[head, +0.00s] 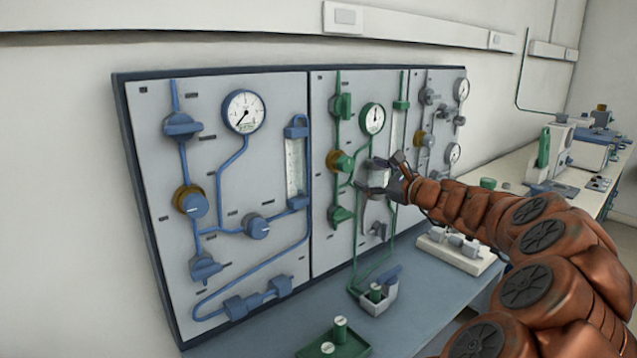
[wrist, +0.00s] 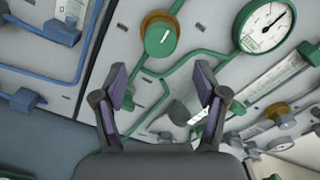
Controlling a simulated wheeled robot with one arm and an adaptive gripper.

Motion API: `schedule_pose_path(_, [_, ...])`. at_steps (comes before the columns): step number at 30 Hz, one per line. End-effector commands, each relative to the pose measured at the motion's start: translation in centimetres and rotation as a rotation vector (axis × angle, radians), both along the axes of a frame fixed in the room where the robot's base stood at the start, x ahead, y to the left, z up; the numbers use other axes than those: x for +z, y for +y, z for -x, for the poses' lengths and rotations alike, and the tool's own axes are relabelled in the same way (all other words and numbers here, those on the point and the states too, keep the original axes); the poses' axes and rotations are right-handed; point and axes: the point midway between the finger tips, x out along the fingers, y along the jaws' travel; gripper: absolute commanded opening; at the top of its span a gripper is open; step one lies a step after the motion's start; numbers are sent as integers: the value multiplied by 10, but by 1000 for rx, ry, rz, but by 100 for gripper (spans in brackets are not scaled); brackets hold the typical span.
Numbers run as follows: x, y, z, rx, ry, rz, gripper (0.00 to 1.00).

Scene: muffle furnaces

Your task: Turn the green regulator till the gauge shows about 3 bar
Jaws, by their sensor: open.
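The green regulator is a round green knob with a brass collar on the middle panel (head: 341,162); in the wrist view it lies ahead of the fingers, near the top centre (wrist: 161,38). The green-rimmed gauge (head: 373,118) is up and right of it, and shows at the upper right of the wrist view (wrist: 266,27). Its needle points roughly upward in the head view; the scale numbers are too small to read. My gripper (head: 382,172) is open and empty, right of the regulator in the head view. In the wrist view its fingers (wrist: 161,84) are spread below the knob, apart from it.
Green pipes run beside the regulator and up to the gauge. The left panel carries blue valves and another gauge (head: 244,111).

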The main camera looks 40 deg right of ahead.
Motion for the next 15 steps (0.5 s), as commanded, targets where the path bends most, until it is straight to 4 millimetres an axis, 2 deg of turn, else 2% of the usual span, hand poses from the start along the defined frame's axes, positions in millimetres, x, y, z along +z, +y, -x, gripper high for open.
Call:
schedule_pose_path(5, [2,-9,2,-20,-1,57,72])
schedule_pose_path(15, [2,-8,-43,-17,1,55,72])
